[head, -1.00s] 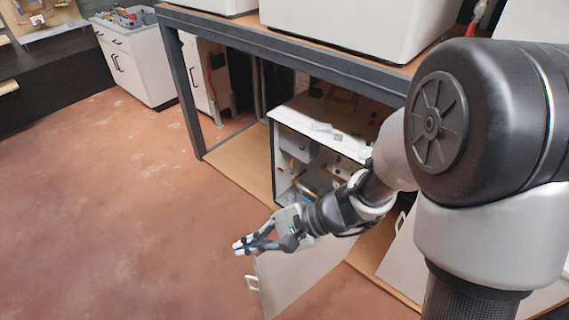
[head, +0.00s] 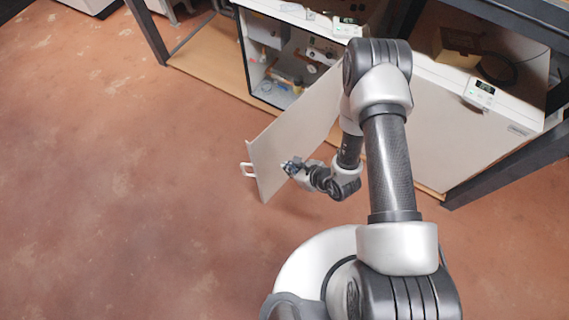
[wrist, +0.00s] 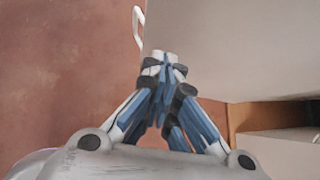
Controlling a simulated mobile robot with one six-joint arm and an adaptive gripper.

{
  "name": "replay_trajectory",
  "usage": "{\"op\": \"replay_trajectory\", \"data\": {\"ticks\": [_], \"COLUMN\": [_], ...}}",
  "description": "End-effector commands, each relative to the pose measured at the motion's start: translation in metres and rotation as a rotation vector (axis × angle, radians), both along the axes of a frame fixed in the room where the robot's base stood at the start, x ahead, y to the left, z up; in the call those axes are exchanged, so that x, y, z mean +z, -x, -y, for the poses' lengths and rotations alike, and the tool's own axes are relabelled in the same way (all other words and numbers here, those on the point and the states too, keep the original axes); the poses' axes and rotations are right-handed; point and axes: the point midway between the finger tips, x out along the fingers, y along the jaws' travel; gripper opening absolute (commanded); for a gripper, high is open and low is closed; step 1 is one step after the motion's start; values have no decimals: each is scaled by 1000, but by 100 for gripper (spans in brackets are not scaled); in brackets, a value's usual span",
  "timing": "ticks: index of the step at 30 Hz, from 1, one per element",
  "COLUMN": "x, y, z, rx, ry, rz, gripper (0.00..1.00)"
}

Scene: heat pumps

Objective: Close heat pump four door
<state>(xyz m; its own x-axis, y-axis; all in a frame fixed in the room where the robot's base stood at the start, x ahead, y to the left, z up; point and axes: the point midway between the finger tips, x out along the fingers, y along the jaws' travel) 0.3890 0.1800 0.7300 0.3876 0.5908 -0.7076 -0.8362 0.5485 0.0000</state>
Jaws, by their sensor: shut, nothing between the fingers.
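The white heat pump door (head: 285,145) stands swung wide open, reaching out from the cabinet over the red floor. Its white handle (head: 248,170) is on the outer edge; it also shows at the top of the wrist view (wrist: 138,26). The open heat pump (head: 290,60) shows pipes and parts inside its dark-edged box. My gripper (head: 288,167) is shut and empty, in front of the door's outer face near its free edge. In the wrist view the closed fingertips (wrist: 165,58) overlap the door panel (wrist: 230,45); I cannot tell whether they touch it.
A closed white unit (head: 470,120) with a small display stands to the right of the open one. A dark metal frame leg (head: 148,30) stands at the left, on a wooden base board (head: 205,75). The red floor (head: 120,200) at the left is clear.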

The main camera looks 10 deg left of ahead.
Motion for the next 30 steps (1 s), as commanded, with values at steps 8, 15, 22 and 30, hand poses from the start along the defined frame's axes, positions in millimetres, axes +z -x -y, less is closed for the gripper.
{"op": "replay_trajectory", "data": {"ticks": [8, 15, 22, 30], "x": [-45, -60, -59, -58], "y": [-22, -43, -53, -54], "z": [-37, -67, -82, -84], "rx": [6, 6, 3, 1], "ry": [-1, -2, -2, -1], "rz": [2, 5, 1, 1], "gripper": [0, 0, 0, 0]}}
